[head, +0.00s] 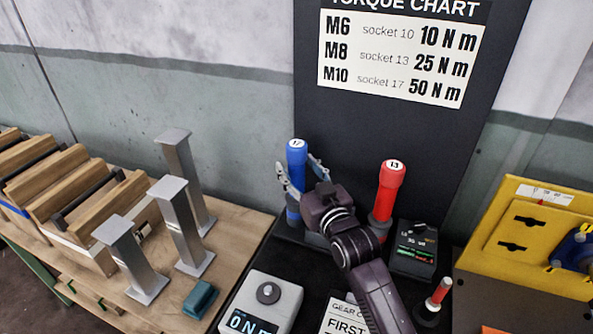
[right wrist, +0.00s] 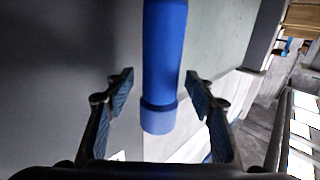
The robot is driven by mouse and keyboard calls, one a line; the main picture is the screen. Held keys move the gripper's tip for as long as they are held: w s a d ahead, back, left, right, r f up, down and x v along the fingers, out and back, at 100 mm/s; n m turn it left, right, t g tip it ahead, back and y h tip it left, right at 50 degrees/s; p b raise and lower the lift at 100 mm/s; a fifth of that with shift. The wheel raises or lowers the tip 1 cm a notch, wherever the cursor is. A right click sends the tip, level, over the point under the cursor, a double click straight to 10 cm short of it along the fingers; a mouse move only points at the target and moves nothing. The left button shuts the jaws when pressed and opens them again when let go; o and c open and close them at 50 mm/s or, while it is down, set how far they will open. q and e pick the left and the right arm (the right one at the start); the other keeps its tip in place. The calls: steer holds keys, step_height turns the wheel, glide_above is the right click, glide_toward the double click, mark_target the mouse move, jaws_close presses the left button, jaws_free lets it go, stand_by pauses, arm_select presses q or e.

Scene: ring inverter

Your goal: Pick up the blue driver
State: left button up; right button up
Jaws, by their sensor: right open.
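The blue driver (head: 296,158) stands upright on the black bench area, with a white "17" label on its top. Its blue handle (right wrist: 163,60) also fills the middle of the right wrist view. My right gripper (head: 300,172) is open, with one finger on each side of the blue driver. In the right wrist view the two fingertips (right wrist: 160,77) flank the handle, with a visible gap on both sides. The driver's lower part is partly hidden by my gripper in the head view. My left gripper is not in view.
A red driver (head: 389,190) labelled "13" stands just right of my right arm. A small dark box (head: 414,250), a short red-topped tool (head: 438,293) and a grey display unit (head: 262,303) are nearby. Metal posts (head: 182,227) stand to the left. A dark torque chart board (head: 390,120) rises behind.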

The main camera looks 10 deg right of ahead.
steer(key=shift+w+a, duration=0.1)
steer(key=shift+w, duration=0.3)
steer(key=c, duration=1.3)
steer(key=shift+r, duration=0.25)
jaws_close()
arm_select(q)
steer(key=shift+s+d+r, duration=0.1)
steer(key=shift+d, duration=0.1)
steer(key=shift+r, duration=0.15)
arm_select(e)
steer(key=shift+r, duration=0.1)
